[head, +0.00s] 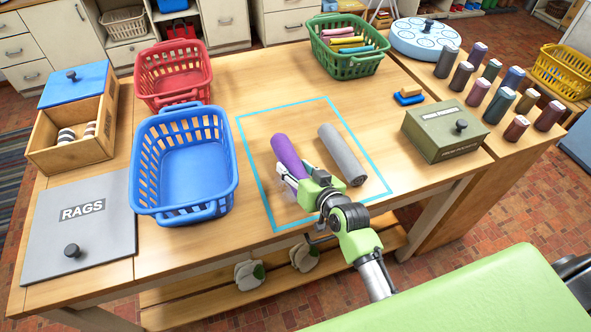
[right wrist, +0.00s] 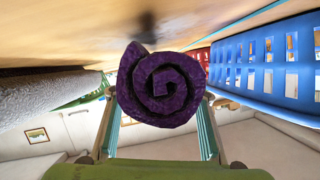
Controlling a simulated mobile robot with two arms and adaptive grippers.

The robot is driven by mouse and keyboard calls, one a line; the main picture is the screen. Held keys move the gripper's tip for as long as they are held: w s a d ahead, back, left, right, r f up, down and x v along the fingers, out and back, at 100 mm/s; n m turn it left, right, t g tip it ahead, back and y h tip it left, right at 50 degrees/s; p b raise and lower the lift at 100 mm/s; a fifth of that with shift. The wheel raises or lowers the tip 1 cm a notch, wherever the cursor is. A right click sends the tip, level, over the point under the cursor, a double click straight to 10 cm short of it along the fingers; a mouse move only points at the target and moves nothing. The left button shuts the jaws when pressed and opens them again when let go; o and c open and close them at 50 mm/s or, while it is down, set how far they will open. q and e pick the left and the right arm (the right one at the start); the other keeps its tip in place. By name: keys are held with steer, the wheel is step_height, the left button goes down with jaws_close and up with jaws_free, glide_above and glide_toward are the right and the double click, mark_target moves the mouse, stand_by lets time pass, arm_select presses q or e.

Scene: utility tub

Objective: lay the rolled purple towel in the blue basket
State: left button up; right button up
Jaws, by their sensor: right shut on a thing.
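The rolled purple towel (head: 287,152) is inside the cyan outline on the table, left of the grey roll. My right gripper (head: 291,181) is shut on its near end. In the right wrist view the towel's spiral end (right wrist: 160,88) sits between the two fingers (right wrist: 160,125). Whether the towel touches the table is hard to tell. The blue basket (head: 183,215) stands to the left of the outline and looks empty. The basket's slotted wall (right wrist: 262,65) also shows at the right in the wrist view. My left gripper is not in view.
A grey roll (head: 342,155) lies close to the right of the purple towel. A red basket (head: 172,75) stands behind the blue one, and a grey lid marked RAGS (head: 75,225) lies at its left. A green box (head: 445,135) is at the right. The table between outline and blue basket is clear.

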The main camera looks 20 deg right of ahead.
steer(key=shift+f+p, duration=0.1)
steer(key=shift+p, duration=0.35)
steer(key=shift+f, duration=0.3)
steer(key=shift+f, duration=0.15)
steer(key=o, duration=1.3)
